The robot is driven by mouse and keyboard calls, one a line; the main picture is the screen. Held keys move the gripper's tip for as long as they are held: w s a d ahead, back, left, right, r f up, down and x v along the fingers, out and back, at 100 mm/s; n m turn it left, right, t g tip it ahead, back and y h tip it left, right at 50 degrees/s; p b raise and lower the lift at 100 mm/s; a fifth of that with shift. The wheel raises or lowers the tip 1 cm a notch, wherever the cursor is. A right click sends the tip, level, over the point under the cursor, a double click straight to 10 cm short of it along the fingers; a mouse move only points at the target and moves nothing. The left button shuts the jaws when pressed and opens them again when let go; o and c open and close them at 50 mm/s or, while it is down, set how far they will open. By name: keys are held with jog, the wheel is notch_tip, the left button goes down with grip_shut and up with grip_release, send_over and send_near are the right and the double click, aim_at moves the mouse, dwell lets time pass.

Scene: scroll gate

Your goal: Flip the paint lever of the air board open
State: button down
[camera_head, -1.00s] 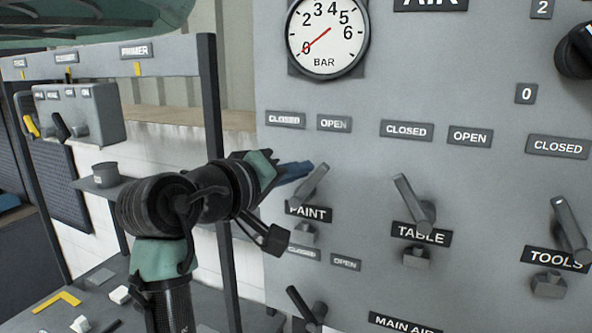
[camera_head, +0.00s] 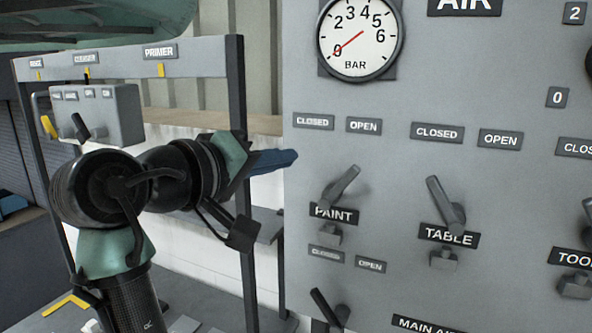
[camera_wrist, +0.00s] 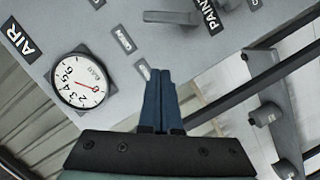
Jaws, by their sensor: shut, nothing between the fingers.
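The paint lever (camera_head: 342,187) is a grey bar on the air board (camera_head: 400,90), above the PAINT label (camera_head: 334,214). It leans up and right, towards the OPEN label (camera_head: 364,125) and away from the CLOSED label (camera_head: 314,121). My gripper (camera_head: 290,159) has blue fingers, shut and empty, left of the lever and apart from it. In the wrist view the shut fingers (camera_wrist: 160,75) point at the board, and the lever (camera_wrist: 172,17) lies beyond their tips beside the PAINT label (camera_wrist: 212,15).
The table lever (camera_head: 445,204) stands right of the paint lever and leans up-left. Another lever (camera_head: 327,308) sits below. A pressure gauge (camera_head: 360,38) above reads about 0. A dark rack post (camera_head: 240,150) stands behind my gripper.

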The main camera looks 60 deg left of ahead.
jog(key=shift+b+v, duration=0.45)
jog(key=shift+v, duration=1.2)
